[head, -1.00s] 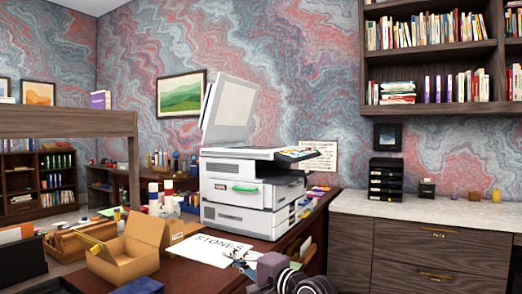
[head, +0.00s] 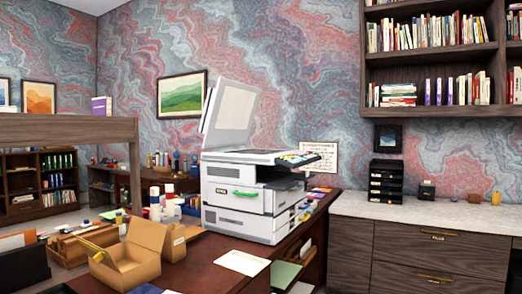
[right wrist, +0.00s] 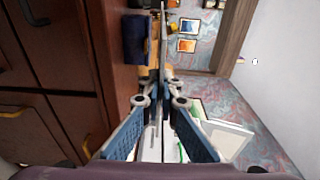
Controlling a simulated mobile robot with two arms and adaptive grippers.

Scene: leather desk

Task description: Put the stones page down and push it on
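The page lettered STONES no longer shows in the head view. My right gripper (right wrist: 163,101) has its blue-padded fingers drawn together in the right wrist view. A thin pale sheet (right wrist: 161,50), seen edge-on, runs out from between the fingertips; its face and lettering are hidden. The gripper is beside the wooden desk front, not over the desk top in the head view. My left gripper is in neither current view.
A smaller white sheet (head: 242,262) lies on the desk (head: 208,250). The printer (head: 250,195) stands behind it with its lid raised. An open cardboard box (head: 130,262) is at the left. A drawer cabinet (head: 425,245) stands at the right.

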